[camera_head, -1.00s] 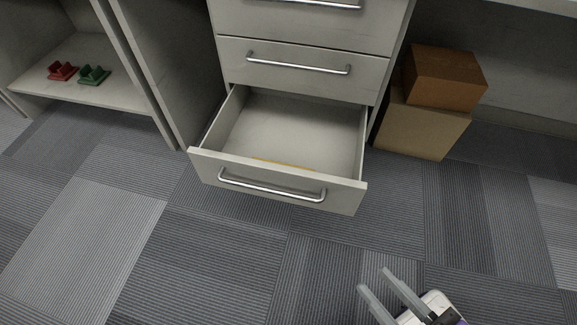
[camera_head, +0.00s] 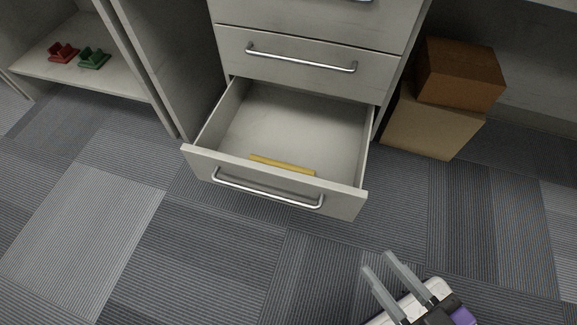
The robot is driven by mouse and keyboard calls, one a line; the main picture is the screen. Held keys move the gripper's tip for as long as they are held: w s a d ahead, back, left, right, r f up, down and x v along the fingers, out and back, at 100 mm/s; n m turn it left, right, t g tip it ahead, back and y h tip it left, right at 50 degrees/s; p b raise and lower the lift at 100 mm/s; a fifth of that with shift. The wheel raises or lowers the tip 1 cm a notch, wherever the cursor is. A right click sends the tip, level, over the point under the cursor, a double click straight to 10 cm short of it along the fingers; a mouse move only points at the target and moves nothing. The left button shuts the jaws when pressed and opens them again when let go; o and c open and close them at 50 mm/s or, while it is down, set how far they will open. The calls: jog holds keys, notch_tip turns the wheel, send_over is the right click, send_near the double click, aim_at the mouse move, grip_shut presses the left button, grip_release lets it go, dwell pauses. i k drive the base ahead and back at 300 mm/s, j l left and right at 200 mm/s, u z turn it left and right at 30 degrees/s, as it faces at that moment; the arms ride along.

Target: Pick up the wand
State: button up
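A yellow, stick-like thing, which looks to be the wand (camera_head: 282,165), lies inside the open bottom drawer (camera_head: 300,118), close behind its front panel. Its lower edge is partly hidden by that panel. My gripper (camera_head: 376,262) is at the lower right, over the carpet, in front of and to the right of the drawer. Its two grey fingers are apart with nothing between them. It is well clear of the yellow thing.
The drawer front with its metal handle (camera_head: 266,190) stands out from the cabinet; closed drawers (camera_head: 303,62) are above. Two stacked cardboard boxes (camera_head: 460,75) stand to the right. A red object (camera_head: 63,53) and a green object (camera_head: 94,58) sit on a low shelf at left. Carpet in front is clear.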

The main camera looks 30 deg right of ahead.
aim_at(256, 157)
jog(key=z, duration=2.7)
jog(key=u, duration=2.7)
jog(key=i+j, duration=0.3)
jog(key=j, duration=0.2)
jog(key=i+j+u, duration=0.1)
jog(key=i+j, duration=0.25)
jog(key=j, duration=0.15)
jog(key=i+j, duration=0.3)
jog(key=j, duration=0.15)
jog(key=u, duration=0.05)
